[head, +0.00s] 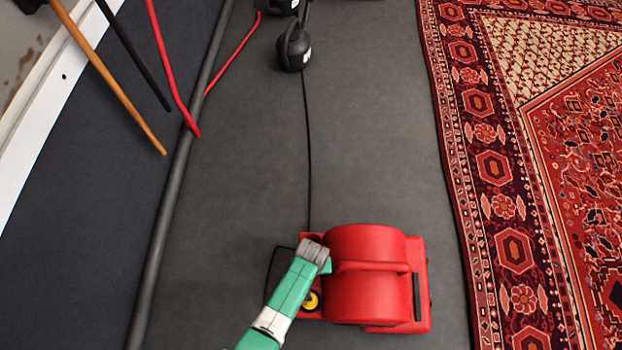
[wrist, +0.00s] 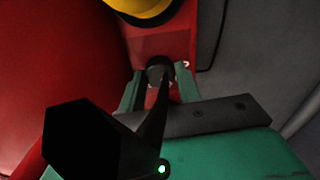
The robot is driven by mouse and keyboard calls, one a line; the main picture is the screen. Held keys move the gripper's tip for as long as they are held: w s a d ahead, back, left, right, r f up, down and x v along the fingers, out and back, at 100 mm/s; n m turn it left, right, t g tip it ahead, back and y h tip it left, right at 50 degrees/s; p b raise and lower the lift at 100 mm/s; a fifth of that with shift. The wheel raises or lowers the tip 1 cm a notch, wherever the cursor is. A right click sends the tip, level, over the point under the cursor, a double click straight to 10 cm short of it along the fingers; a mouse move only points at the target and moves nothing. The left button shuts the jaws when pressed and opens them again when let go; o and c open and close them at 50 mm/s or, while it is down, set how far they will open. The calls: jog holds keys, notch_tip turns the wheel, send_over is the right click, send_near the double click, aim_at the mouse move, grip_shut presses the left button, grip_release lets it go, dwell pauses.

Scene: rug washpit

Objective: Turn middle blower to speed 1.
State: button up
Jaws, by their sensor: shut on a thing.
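A red blower (head: 365,275) with a rounded drum housing sits on the dark grey floor strip in the head view. It is the only red blower in view. Its red body also fills the left of the wrist view (wrist: 65,60). My green gripper (head: 315,262) is at the blower's left side, over its red panel. In the wrist view my gripper (wrist: 160,84) has its two green fingers on either side of a small black knob (wrist: 160,68) and is shut on it. A small white mark shows beside the knob. The speed setting cannot be read.
A yellow and black round part (head: 311,300) is close to my gripper on the blower. A black cable (head: 308,150) runs to a black object (head: 294,50). A patterned rug (head: 500,190) lies right. Orange, black and red poles (head: 120,90) stand upper left.

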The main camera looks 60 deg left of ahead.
jog(key=o, duration=1)
jog(key=shift+c, duration=0.2)
notch_tip(320, 180, up, 8)
jog(key=p, duration=0.4)
jog(key=shift+f, duration=0.1)
